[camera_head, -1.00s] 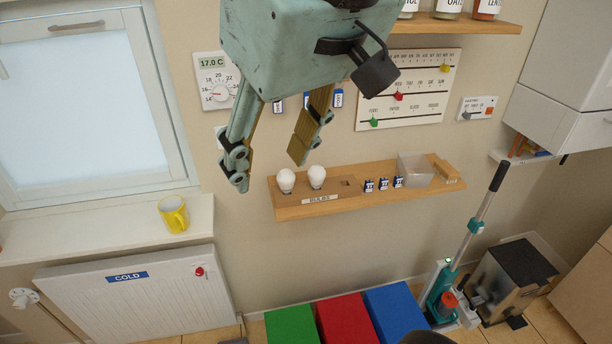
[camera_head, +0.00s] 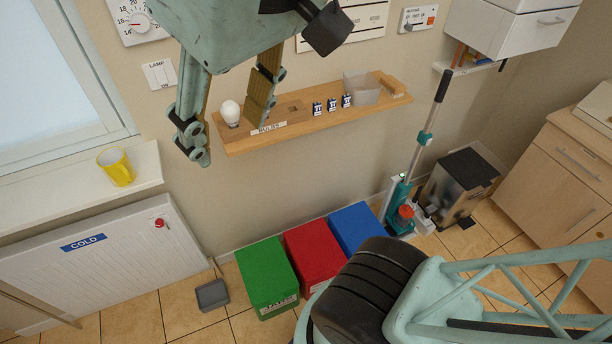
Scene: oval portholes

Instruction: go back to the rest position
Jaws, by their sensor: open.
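My gripper (camera_head: 225,130) hangs at the upper left, in front of the wall. Its two fingers point down and stand wide apart, with nothing seen between them except the view of a white bulb on the shelf behind. The wooden shelf (camera_head: 330,121) is on the wall behind the fingers. One white bulb (camera_head: 230,112) shows at its left end; the right finger covers the spot beside it. No rest position marker is seen.
A yellow mug (camera_head: 116,167) stands on the windowsill (camera_head: 70,200) above the radiator (camera_head: 100,260). Green (camera_head: 266,277), red (camera_head: 313,254) and blue (camera_head: 355,229) bins stand on the floor. A grey tray (camera_head: 212,295) lies left of them. A vacuum (camera_head: 411,190) stands right.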

